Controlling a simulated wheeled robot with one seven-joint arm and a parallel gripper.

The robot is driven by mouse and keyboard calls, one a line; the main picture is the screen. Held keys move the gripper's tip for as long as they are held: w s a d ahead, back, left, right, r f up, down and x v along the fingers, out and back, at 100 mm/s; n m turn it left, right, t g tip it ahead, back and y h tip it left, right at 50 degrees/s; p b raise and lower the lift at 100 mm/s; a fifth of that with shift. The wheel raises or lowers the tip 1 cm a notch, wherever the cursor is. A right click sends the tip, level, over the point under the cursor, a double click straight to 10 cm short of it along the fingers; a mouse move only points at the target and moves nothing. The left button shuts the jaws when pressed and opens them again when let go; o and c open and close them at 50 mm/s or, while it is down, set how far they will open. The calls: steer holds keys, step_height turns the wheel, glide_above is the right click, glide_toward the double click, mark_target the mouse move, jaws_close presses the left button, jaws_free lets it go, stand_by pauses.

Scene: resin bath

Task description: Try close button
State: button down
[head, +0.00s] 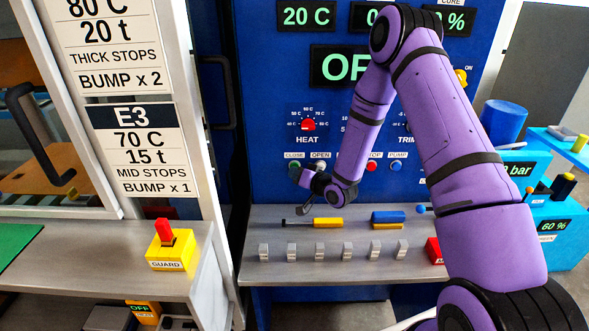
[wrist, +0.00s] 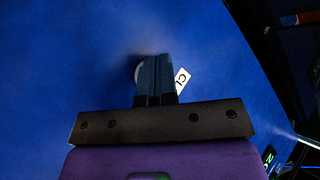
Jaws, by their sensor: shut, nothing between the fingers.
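The close button (head: 294,165) is a small green button on the blue panel, under the CLOSE label (head: 294,155) at the panel's lower left. My gripper (head: 297,174) is at the panel with its fingertips at or just below this button in the head view. In the wrist view, my gripper's fingers (wrist: 155,72) are together, empty, and point at the blue panel. They mostly cover a round pale rim (wrist: 138,72), and a label corner (wrist: 182,80) shows beside them. I cannot tell whether they touch the button.
The OPEN button's label (head: 320,155) is just right of CLOSE. The red HEAT knob (head: 309,124) is above. A blue PUMP button (head: 396,165) is further right. A grey shelf (head: 345,268) with a yellow-handled tool (head: 328,224) and several metal blocks lies below.

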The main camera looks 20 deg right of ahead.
steer(key=shift+s+a, duration=0.3)
steer(key=shift+s, duration=0.55)
steer(key=s, duration=0.1)
steer(key=s+a, duration=0.1)
steer(key=s, duration=0.2)
steer(key=shift+s+a, duration=0.25)
steer(key=shift+s, duration=0.15)
steer(key=shift+r, duration=0.1)
stand_by(0.6)
